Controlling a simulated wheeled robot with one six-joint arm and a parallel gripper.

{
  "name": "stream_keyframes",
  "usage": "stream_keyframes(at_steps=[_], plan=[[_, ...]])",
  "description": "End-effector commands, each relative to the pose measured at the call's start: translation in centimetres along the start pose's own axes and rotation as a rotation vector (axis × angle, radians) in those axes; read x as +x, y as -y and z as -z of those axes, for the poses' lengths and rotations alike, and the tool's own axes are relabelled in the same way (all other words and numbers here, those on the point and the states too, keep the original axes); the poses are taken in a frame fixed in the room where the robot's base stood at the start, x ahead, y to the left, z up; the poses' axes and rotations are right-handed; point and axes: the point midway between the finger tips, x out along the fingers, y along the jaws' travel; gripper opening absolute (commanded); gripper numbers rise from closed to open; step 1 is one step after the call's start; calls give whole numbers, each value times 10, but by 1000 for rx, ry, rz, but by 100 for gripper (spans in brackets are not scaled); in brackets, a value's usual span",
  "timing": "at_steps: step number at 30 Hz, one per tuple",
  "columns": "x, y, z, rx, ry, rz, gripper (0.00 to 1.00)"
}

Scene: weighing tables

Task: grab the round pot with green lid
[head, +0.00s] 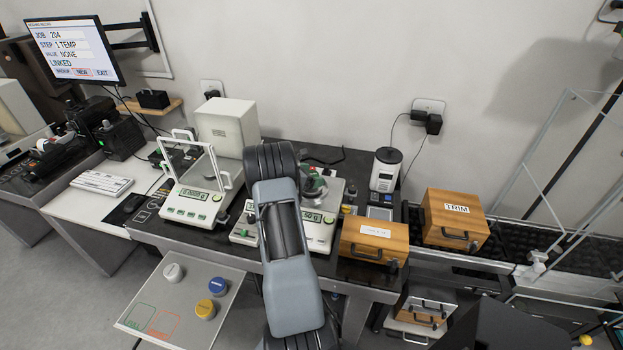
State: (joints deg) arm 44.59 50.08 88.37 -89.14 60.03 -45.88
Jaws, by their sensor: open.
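A left balance (188,204) with a raised frame stands beside my arm. A wooden box (374,240) and a TRIM box (455,218) stand right. A grey tray (160,290) at front left holds white (173,271), blue (217,285) and yellow-lidded pots (205,309). A monitor (72,48) reads STEP 1 TEMP.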

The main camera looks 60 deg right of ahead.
Motion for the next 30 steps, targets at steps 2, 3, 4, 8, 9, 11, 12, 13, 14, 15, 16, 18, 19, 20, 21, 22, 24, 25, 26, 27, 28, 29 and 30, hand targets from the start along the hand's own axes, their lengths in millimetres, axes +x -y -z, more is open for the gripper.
stream_keyframes(at_steps=[2, 3, 4, 8, 9, 11, 12, 13, 14, 15, 16, 18, 19, 20, 21, 22, 24, 25, 26, 27, 28, 29, 30], plan=[[1, 0, 0, 0, 0, 0, 87], [1, 0, 0, 0, 0, 0, 87], [1, 0, 0, 0, 0, 0, 87], [1, 0, 0, 0, 0, 0, 83], [1, 0, 0, 0, 0, 0, 79], [1, 0, 0, 0, 0, 0, 73], [1, 0, 0, 0, 0, 0, 70], [1, 0, 0, 0, 0, 0, 67], [1, 0, 0, 0, 0, 0, 64], [1, 0, 0, 0, 0, 0, 60], [1, 0, 0, 0, 0, 0, 57], [1, 0, 0, 0, 0, 0, 50], [1, 0, 0, 0, 0, 0, 48], [1, 0, 0, 0, 0, 0, 45], [1, 0, 0, 0, 0, 0, 41], [1, 0, 0, 0, 0, 0, 38], [1, 0, 0, 0, 0, 0, 31], [1, 0, 0, 0, 0, 0, 31], [1, 0, 0, 0, 0, 0, 27], [1, 0, 0, 0, 0, 0, 27], [1, 0, 0, 0, 0, 0, 27], [1, 0, 0, 0, 0, 0, 27], [1, 0, 0, 0, 0, 0, 27]])
